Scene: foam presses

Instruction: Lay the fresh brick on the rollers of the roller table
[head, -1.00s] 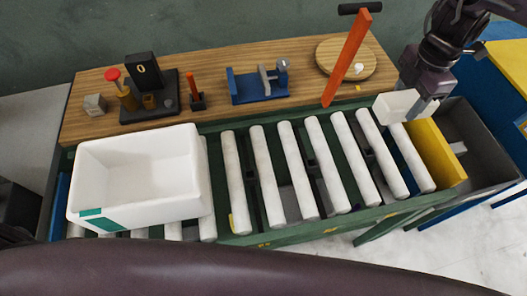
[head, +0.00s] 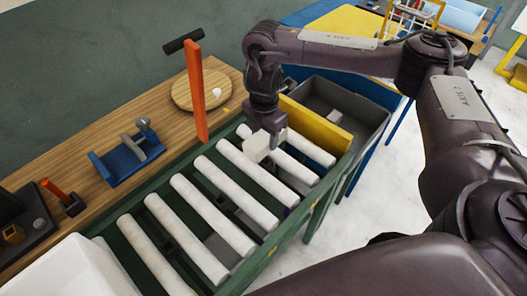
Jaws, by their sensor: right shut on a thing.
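The fresh brick (head: 259,147) is a small off-white block in the head view. My right gripper (head: 270,134) is shut on it from above. The brick is at the upper right part of the roller table, over the white rollers (head: 212,216) near the yellow end plate. I cannot tell whether it touches the rollers or hangs just above them. The roller table has a green frame (head: 258,265). My left gripper is not in view.
A white tub (head: 62,272) covers the lower left end of the rollers. A wooden shelf (head: 70,145) behind holds a blue fixture (head: 127,163), a round board (head: 187,94) and an orange lever (head: 196,95). A grey bin (head: 345,105) stands beyond the yellow plate (head: 318,128). Several middle rollers are bare.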

